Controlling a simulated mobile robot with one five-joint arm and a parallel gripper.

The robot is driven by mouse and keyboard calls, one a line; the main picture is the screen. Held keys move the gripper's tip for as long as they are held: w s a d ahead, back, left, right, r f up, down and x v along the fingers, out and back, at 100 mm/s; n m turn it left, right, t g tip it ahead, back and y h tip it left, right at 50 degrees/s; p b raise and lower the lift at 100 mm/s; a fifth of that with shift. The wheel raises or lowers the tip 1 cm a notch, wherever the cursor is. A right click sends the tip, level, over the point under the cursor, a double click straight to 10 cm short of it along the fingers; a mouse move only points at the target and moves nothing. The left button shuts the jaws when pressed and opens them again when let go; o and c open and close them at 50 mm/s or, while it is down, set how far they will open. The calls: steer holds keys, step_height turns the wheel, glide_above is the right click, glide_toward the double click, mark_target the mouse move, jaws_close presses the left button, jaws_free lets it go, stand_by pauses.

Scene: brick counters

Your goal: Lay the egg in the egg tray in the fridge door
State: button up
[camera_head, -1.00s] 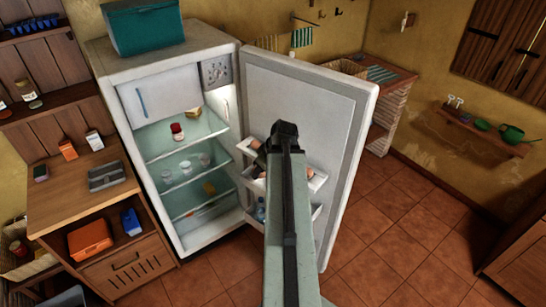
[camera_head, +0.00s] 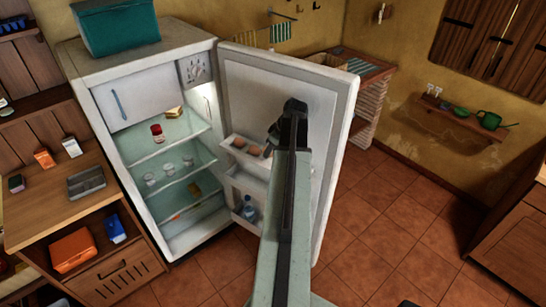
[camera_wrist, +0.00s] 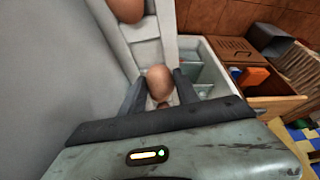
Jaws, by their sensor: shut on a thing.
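A brown egg (camera_wrist: 160,80) sits between the two fingers of my gripper (camera_wrist: 160,92), which is shut on it. The egg tray is the white upper shelf (camera_wrist: 146,48) inside the open fridge door. Another brown egg (camera_wrist: 127,9) lies in it at the top of the wrist view. In the head view, brown eggs (camera_head: 239,143) show in the tray (camera_head: 228,153), left of my gripper (camera_head: 271,140). My arm hides the tray's right part and the held egg there. I cannot tell whether the held egg touches the tray.
The fridge door (camera_head: 250,90) stands wide open, close beside my arm. A lower door shelf (camera_head: 240,180) holds a bottle (camera_head: 249,208). The fridge shelves hold a red-lidded jar (camera_head: 157,133) and several glasses. A wooden counter (camera_head: 45,205) stands left; the tiled floor at right is clear.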

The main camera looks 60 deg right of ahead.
steer(key=shift+d, duration=0.3)
steer(key=f+b, duration=0.4)
steer(key=shift+s+d, duration=0.15)
steer(key=shift+d, duration=0.15)
steer(key=shift+r, duration=0.2)
steer(key=shift+f, duration=0.15)
steer(key=o, duration=0.9)
